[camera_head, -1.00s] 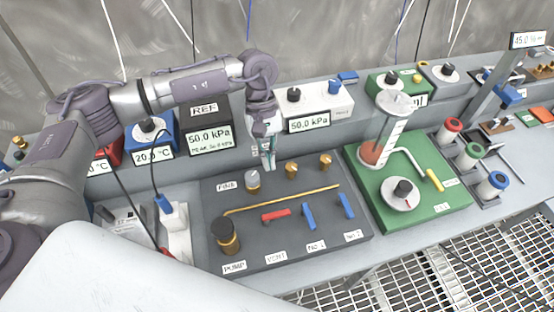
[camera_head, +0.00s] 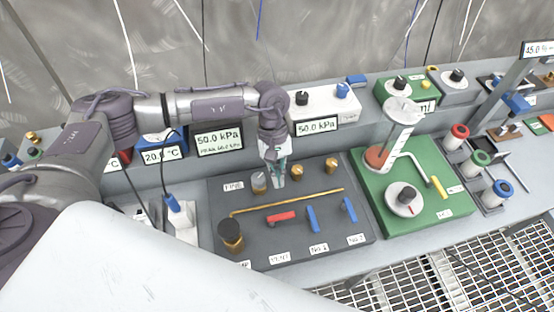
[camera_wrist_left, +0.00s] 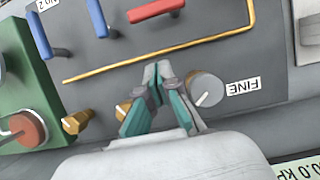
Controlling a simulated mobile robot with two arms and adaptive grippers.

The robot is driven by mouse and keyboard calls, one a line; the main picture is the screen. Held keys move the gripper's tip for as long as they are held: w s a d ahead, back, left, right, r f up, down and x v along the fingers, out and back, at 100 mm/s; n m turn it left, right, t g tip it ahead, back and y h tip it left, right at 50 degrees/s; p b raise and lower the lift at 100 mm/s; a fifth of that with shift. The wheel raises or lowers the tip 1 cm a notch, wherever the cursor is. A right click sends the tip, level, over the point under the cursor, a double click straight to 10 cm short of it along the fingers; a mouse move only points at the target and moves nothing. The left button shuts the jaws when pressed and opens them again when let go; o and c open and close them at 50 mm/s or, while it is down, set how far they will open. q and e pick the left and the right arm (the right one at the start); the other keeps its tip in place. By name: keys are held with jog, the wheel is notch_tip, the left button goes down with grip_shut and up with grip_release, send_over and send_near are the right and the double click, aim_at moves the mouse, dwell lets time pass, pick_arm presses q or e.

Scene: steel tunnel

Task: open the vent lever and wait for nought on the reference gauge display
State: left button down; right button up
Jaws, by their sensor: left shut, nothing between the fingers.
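The red vent lever (camera_head: 282,216) lies on the dark grey panel (camera_head: 350,235), roughly in line with its VENT label. It also shows at the top of the left wrist view (camera_wrist_left: 155,10). The reference gauge display (camera_head: 219,140) reads 50.0 kPa; my left arm hides its REF label. My left gripper (camera_head: 278,184) is shut and empty, pointing down between the FINE knob (camera_head: 259,183) and a brass fitting (camera_head: 297,172), behind the red lever and apart from it. In the left wrist view its fingertips (camera_wrist_left: 157,82) meet beside the FINE knob (camera_wrist_left: 207,88). My right gripper is out of view.
Two blue levers (camera_head: 312,219) (camera_head: 349,210) stand right of the red one. A brass pipe (camera_head: 290,202) runs behind the levers. A black-topped pump knob (camera_head: 231,236) is front left. A green base with a cylinder (camera_head: 435,212) is to the right. A second display (camera_head: 317,127) reads 50.0 kPa.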

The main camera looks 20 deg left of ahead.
aim_at(281, 219)
pick_arm(q)
jog(key=p+x, duration=0.1)
jog(key=x, duration=0.2)
jog(key=shift+s+d+f, duration=0.1)
jog(key=shift+s+f, duration=0.05)
jog(key=shift+s, duration=0.05)
jog(key=shift+s+d+p, duration=0.75)
jog(key=shift+s+p, duration=0.2)
jog(key=shift+p, duration=0.1)
jog(key=shift+s+d, duration=0.3)
jog(key=shift+s, duration=0.3)
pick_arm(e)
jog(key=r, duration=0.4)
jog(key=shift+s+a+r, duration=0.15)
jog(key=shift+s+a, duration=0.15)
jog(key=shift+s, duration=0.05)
pick_arm(q)
jog(key=shift+f, duration=0.1)
jog(key=shift+d+m+b, duration=0.15)
jog(key=shift+m+b, duration=0.25)
jog(key=shift+b, duration=0.1)
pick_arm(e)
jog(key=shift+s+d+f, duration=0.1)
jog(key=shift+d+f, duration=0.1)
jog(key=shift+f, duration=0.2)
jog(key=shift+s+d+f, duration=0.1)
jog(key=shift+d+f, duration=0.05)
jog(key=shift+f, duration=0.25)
